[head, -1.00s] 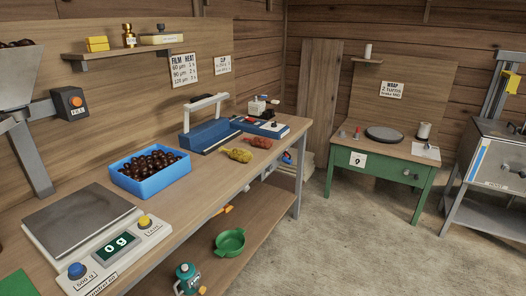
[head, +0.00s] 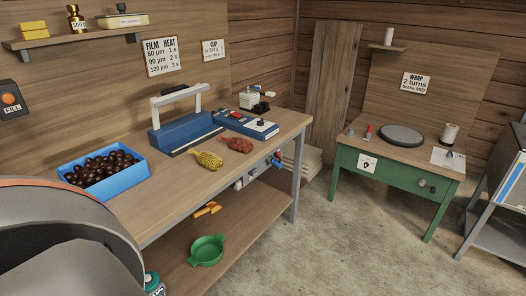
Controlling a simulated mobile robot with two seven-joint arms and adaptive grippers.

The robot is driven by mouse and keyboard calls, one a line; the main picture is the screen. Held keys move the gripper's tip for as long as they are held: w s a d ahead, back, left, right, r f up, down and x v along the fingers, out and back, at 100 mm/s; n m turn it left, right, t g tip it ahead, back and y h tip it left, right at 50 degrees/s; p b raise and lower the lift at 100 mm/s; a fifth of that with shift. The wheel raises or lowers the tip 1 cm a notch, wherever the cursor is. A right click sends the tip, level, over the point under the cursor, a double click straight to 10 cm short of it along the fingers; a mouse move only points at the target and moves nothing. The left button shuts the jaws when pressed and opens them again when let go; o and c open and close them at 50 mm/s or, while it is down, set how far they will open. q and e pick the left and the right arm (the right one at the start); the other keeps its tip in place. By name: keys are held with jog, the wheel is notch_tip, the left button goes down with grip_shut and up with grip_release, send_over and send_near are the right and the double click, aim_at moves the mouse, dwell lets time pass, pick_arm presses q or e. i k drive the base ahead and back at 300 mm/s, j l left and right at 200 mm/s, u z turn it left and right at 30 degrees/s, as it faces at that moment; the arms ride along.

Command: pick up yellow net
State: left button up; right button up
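A yellow net (head: 207,160) lies on the wooden workbench, in front of the blue heat sealer. A similar red-orange net (head: 237,145) lies just to its right, close beside it. Neither net is held by anything in view. No gripper shows in the head view. A large grey rounded part with an orange edge, seemingly mine, fills the lower left corner and hides the near part of the bench.
A blue crate of chestnuts (head: 103,187) stands left on the workbench (head: 187,192). The blue sealer (head: 186,133) and a blue control box (head: 245,124) stand behind the nets. A green colander (head: 207,251) sits on the lower shelf. Open floor separates the bench from the green table (head: 388,180).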

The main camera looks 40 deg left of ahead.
aim_at(211, 162)
jog(key=i+l+u, duration=0.1)
jog(key=i, duration=0.3)
jog(key=i+l+u, duration=0.15)
jog(key=i, duration=0.25)
jog(key=i+l+u, duration=0.1)
jog(key=i, duration=0.3)
jog(key=i+l+u, duration=0.1)
jog(key=u, duration=0.35)
jog(key=i+l+u, duration=0.25)
jog(key=u, duration=0.2)
jog(key=i+l+u, duration=0.2)
jog(key=u, duration=0.25)
jog(key=i+l+u, duration=0.1)
jog(key=l+u, duration=0.6)
jog(key=u, duration=0.2)
jog(key=i+l, duration=0.05)
